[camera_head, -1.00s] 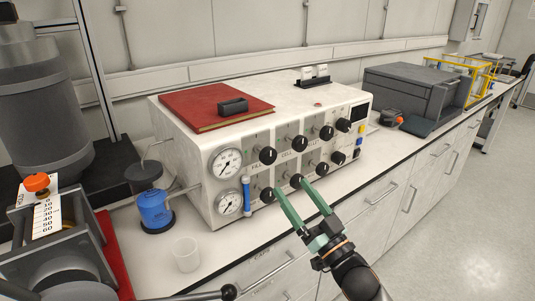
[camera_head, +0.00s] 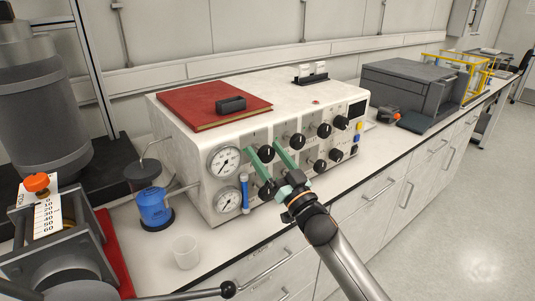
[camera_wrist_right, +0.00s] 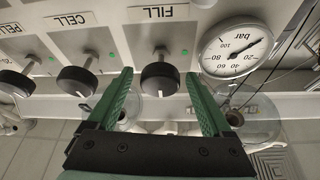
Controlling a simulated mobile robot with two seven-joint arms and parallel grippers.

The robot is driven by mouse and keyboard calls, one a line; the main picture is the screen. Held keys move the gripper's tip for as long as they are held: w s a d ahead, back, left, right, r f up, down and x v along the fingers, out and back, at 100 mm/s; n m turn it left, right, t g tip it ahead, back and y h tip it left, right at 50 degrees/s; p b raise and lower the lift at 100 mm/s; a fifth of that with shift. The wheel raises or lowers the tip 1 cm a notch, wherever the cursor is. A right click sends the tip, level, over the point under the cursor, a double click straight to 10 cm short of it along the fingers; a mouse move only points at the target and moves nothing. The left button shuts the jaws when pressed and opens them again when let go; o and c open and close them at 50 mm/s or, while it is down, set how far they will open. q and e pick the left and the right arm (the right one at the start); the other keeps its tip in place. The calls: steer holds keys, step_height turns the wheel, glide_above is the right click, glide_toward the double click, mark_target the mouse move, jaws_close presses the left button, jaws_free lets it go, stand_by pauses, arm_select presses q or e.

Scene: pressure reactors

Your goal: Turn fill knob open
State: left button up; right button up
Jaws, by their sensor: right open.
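The fill knob (camera_head: 267,155) is the black, upper-left knob on the front of the white control box (camera_head: 330,84). In the right wrist view, the fill knob (camera_wrist_right: 159,77) sits by an upside-down FILL label (camera_wrist_right: 160,13). My right gripper (camera_head: 263,149) is open, its green fingers on either side of the fill knob. In that wrist view my right gripper (camera_wrist_right: 160,77) shows a gap between each finger and the knob, with the knob roughly centred. Whether the fingertips reach past the knob is hard to tell. My left gripper is not in view.
The CELL knob (camera_wrist_right: 77,80) and upper gauge (camera_head: 224,161) flank the fill knob. A lower gauge (camera_head: 227,201), blue tube (camera_head: 245,192) and lower knob (camera_head: 267,189) are close by.

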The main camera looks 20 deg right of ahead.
jaws_close()
stand_by(0.6)
steer(key=shift+n, duration=0.4)
steer(key=n+y, duration=0.1)
steer(key=n, duration=0.2)
steer(key=n+g+y+p, duration=0.1)
steer(key=n+y, duration=0.1)
steer(key=n, duration=0.1)
steer(key=shift+n+g+y, duration=0.3)
steer(key=n+g+y+p, duration=0.1)
steer(key=n, duration=0.2)
steer(key=n+g+y, duration=0.1)
steer(key=n, duration=0.2)
steer(key=shift+p, duration=0.4)
steer(key=n+g+p, duration=0.1)
steer(key=n, duration=0.2)
steer(key=n+g+y+p, duration=0.1)
steer(key=n, duration=0.2)
steer(key=shift+r+n+g+p, duration=0.1)
steer(key=shift+n+g+p, duration=0.25)
steer(key=shift+n+g, duration=0.05)
steer(key=shift+f+n+g+p, duration=0.2)
steer(key=shift+n+g+p, duration=0.65)
steer(key=shift+n, duration=0.85)
steer(key=shift+s, duration=0.1)
